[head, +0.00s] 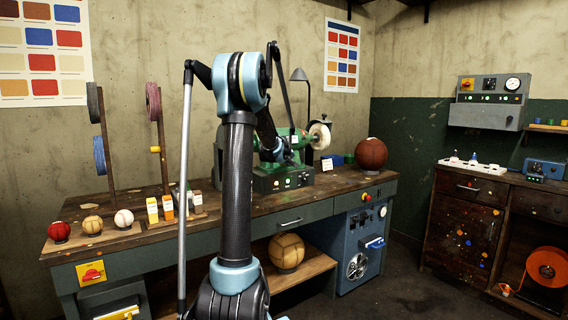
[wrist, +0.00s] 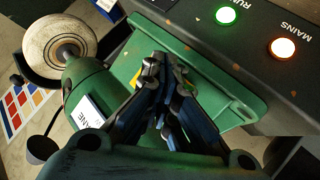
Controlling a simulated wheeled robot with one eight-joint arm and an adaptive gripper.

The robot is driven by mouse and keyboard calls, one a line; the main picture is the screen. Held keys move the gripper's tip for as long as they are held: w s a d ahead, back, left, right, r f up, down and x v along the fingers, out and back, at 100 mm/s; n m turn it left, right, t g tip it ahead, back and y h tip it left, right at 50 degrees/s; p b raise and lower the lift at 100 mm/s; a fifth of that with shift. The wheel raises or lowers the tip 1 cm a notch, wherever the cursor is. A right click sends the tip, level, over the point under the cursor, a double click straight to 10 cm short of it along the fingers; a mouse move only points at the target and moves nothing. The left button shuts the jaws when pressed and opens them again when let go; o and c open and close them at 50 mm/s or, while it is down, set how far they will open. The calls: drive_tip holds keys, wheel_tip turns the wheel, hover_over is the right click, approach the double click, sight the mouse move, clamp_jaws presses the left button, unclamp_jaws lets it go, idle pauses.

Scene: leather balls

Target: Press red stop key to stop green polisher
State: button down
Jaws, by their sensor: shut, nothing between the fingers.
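The green polisher (head: 300,140) stands on the workbench, with its pale round wheel (head: 319,136) at its right end. In the wrist view the polisher's green body (wrist: 92,92) and the wheel (wrist: 60,45) lie to the left. Its dark control panel (wrist: 250,50) shows a lit green RUN lamp (wrist: 226,15) and a lit MAINS lamp (wrist: 283,47). My gripper (wrist: 162,78) is shut and empty, over the green base beside the panel. A small yellow patch (wrist: 137,77) shows by its fingertips. I cannot make out the red stop key; the fingers may hide it.
A dark lamp stands behind the polisher. A brown ball (head: 371,153) sits to its right on the workbench (head: 225,222). Small balls and yellow-and-white boxes (head: 153,210) are at the left. A red knob on a yellow plate (head: 92,272) is on the bench front.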

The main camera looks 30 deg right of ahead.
drive_tip(key=shift+w, duration=0.15)
idle(0.6)
drive_tip(key=shift+s+r, duration=0.15)
drive_tip(key=shift+s, duration=0.65)
drive_tip(key=shift+s+d+r, duration=0.1)
drive_tip(key=shift+s+r, duration=0.1)
drive_tip(key=shift+s, duration=0.6)
drive_tip(key=shift+s+d+r, duration=0.1)
drive_tip(key=shift+s+r, duration=0.05)
drive_tip(key=shift+s, duration=0.7)
drive_tip(key=shift+s+d+r, duration=0.1)
drive_tip(key=shift+s+r, duration=0.1)
drive_tip(key=shift+s, duration=0.6)
drive_tip(key=shift+a, duration=0.2)
